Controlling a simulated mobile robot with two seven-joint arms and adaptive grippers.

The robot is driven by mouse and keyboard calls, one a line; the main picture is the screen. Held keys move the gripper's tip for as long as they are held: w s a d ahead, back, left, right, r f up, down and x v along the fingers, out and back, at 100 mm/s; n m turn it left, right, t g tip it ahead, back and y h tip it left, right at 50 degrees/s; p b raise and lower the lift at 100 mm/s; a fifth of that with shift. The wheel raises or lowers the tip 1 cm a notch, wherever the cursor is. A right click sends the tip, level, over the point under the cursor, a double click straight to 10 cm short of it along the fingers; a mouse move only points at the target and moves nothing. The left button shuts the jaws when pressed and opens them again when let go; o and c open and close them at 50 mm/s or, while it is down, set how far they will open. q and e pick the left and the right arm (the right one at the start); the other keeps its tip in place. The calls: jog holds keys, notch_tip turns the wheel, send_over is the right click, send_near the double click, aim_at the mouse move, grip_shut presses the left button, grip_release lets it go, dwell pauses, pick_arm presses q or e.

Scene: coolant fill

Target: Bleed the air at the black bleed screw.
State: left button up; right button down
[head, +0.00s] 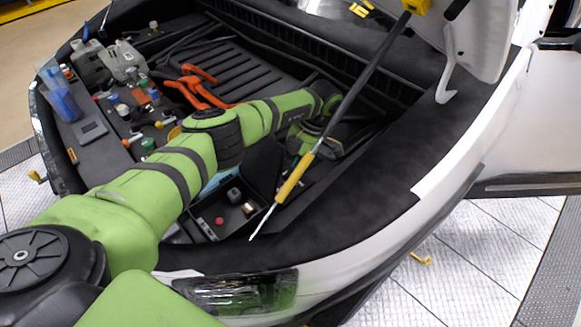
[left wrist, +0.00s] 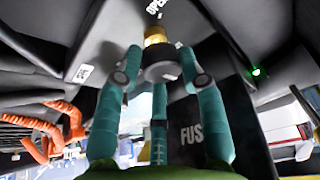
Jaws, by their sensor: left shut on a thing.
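In the left wrist view, the black bleed screw (left wrist: 161,71) is a dark round knob on a brass fitting (left wrist: 155,38), with the word OPEN on the panel above it. The teal fingers of my left gripper (left wrist: 160,60) are closed around the knob from the sides. In the head view, my left arm reaches across the engine bay, and its green hand (head: 312,142) is down at the right side of the bay, partly behind the prop rod. The fingertips and the screw cannot be made out there. My right gripper is not in view.
A prop rod with a yellow grip (head: 296,176) slants up in front of the hand to the raised hood. Orange hoses (head: 196,88) lie in the bay's middle. A black tray (head: 222,219) with small parts sits at the front. Bottles and caps crowd the left side.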

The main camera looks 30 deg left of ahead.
pick_arm(q)
jog(key=n+b, duration=0.1)
jog(key=n+g+h+b, duration=0.1)
jog(key=n+b, duration=0.1)
jog(key=shift+s+a+f+n, duration=0.2)
jog(key=shift+f+n, duration=0.1)
jog(key=shift+f, duration=0.1)
jog(key=shift+n+h+b, duration=0.5)
jog(key=shift+n, duration=0.5)
jog(key=shift+r+n+h, duration=0.1)
jog(key=shift+n+h, duration=0.2)
jog(key=shift+n, duration=0.6)
jog(key=shift+a+r+n+h, duration=0.1)
jog(key=shift+n+h, duration=0.3)
jog(key=shift+n, duration=0.5)
jog(key=n+h+p, duration=0.1)
jog(key=n, duration=0.1)
jog(key=shift+r+n, duration=0.1)
jog(key=shift+n, duration=0.2)
jog(key=n+h+p, duration=0.1)
jog(key=n+p, duration=0.1)
jog(key=n, duration=0.1)
jog(key=shift+s+t, duration=0.1)
jog(key=shift+t, duration=0.2)
jog(key=shift+n+p, duration=0.55)
jog(key=shift+n, duration=0.15)
jog(key=shift+h, duration=0.3)
